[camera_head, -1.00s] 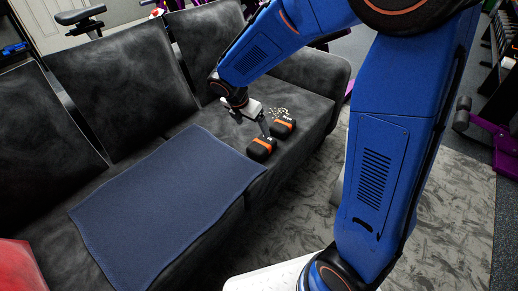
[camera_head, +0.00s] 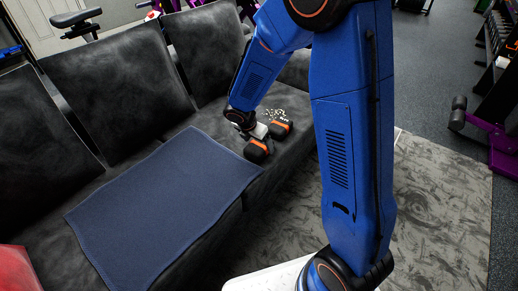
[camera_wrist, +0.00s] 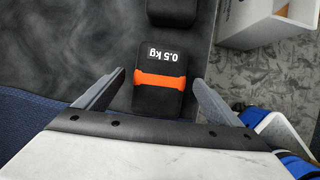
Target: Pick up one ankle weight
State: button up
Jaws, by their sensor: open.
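Two black ankle weights with orange bands lie on the dark sofa seat. The nearer ankle weight (camera_head: 257,151) is beside the blue mat's corner and partly hidden by my gripper (camera_head: 262,133). The farther ankle weight (camera_head: 282,126) lies just behind it. In the wrist view, one ankle weight (camera_wrist: 160,88) marked "0.5 kg" sits between the spread fingers of my gripper (camera_wrist: 158,82). The other weight (camera_wrist: 172,12) is cut off at the top edge.
A dark blue mat (camera_head: 155,205) covers the sofa seat (camera_head: 110,170) left of the weights. Small pale bits (camera_head: 273,113) lie behind them. The sofa backrest (camera_head: 115,88) rises behind. A red item (camera_head: 18,272) lies at lower left. A patterned rug (camera_head: 440,215) covers the floor.

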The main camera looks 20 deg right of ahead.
jog(key=shift+x, duration=1.2)
jog(key=shift+c, duration=0.7)
jog(key=c, duration=1.4)
jog(key=shift+r, duration=0.15)
